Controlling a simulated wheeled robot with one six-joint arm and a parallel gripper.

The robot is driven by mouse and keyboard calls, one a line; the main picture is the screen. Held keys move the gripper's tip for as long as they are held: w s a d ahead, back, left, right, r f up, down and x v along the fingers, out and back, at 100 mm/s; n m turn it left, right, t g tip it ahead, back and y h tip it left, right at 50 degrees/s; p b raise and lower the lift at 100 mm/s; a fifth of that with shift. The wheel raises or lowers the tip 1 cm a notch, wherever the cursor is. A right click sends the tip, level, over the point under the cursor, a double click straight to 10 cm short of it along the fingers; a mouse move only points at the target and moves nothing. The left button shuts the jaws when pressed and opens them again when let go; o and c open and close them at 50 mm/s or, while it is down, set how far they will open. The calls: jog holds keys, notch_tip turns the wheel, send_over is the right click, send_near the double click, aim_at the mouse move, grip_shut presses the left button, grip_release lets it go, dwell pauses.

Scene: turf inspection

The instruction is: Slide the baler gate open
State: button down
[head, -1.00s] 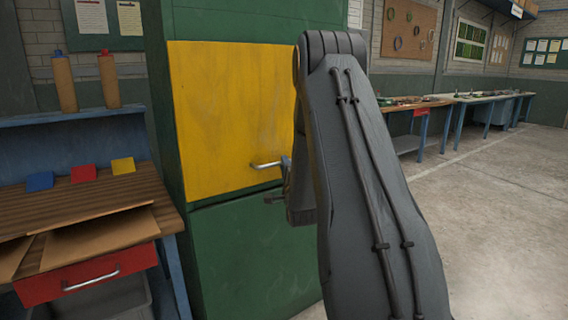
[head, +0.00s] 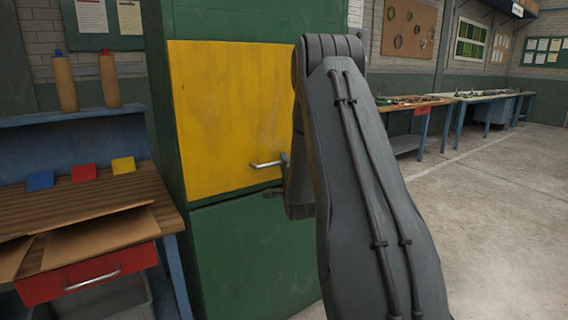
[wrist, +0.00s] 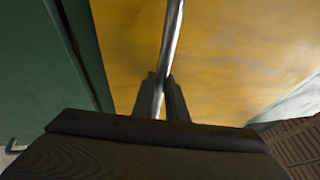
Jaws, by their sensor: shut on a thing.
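The baler gate (head: 225,115) is a yellow panel on the front of the green baler (head: 255,250). It also fills much of the wrist view (wrist: 235,60). A metal bar handle (head: 264,164) sits near its lower right edge and runs up the middle of the wrist view (wrist: 172,40). My gripper (wrist: 161,98) is shut on the handle, one finger on each side of it. In the head view my arm hides the gate's right edge and most of the gripper. The gate covers the upper front of the baler, with a dark seam below it.
A wooden workbench (head: 150,190) with cardboard, coloured cards and a red drawer (head: 90,275) stands close on the left. Two brown bottles (head: 110,80) stand on a shelf there. Long benches (head: 440,100) line the far wall. The concrete floor (head: 500,200) at right is clear.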

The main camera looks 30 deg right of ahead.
notch_tip(320, 180, up, 41)
jog(key=p, duration=1.2)
jog(key=shift+r+p, duration=0.15)
jog(key=shift+p, duration=0.25)
jog(key=c, duration=2)
grip_release()
jog(key=shift+c, duration=0.2)
jog(key=b+v, duration=0.2)
jog(key=v, duration=0.6)
jog(key=shift+w, duration=0.1)
